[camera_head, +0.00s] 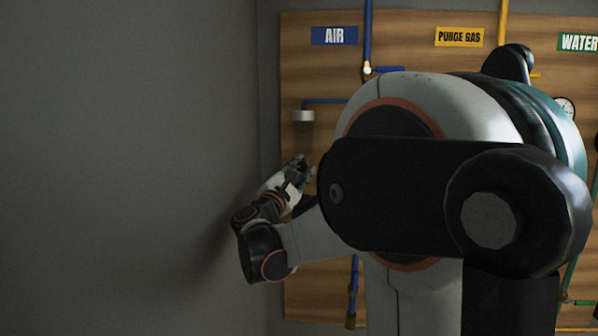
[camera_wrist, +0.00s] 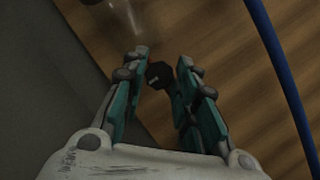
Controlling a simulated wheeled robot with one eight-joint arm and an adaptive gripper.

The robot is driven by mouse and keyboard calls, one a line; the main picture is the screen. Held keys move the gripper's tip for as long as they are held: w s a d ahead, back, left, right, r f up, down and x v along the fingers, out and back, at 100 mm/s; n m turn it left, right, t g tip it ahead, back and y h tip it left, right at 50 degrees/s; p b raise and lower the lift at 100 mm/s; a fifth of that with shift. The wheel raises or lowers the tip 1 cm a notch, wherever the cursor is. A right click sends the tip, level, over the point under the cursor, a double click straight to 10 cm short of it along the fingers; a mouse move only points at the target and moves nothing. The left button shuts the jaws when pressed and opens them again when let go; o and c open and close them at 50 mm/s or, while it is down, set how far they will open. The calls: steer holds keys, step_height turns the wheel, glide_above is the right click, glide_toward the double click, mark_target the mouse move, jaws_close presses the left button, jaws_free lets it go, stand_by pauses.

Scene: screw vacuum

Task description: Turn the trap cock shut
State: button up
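In the wrist view a small dark knob (camera_wrist: 159,75), which looks like the trap cock, sits below a clear, glassy body (camera_wrist: 126,18) that seems to be the trap. My gripper (camera_wrist: 163,58) is open, with one teal finger on each side of the knob. A gap shows between the knob and the left finger; the right finger is closer, and I cannot tell if it touches. In the head view my gripper (camera_head: 304,167) is small and low, beneath the white cap (camera_head: 303,116) on the blue branch pipe. The cock itself is not discernible there.
The wooden board (camera_head: 300,60) carries AIR (camera_head: 334,36), PURGE GAS (camera_head: 459,37) and WATER (camera_head: 578,42) signs. A blue pipe (camera_wrist: 283,75) runs right of my fingers. A grey wall (camera_head: 130,150) is close on the left. My arm hides much of the board.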

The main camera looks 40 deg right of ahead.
steer(key=o, duration=0.4)
steer(key=shift+c, duration=0.2)
steer(key=v, duration=1.2)
steer(key=shift+f, duration=0.15)
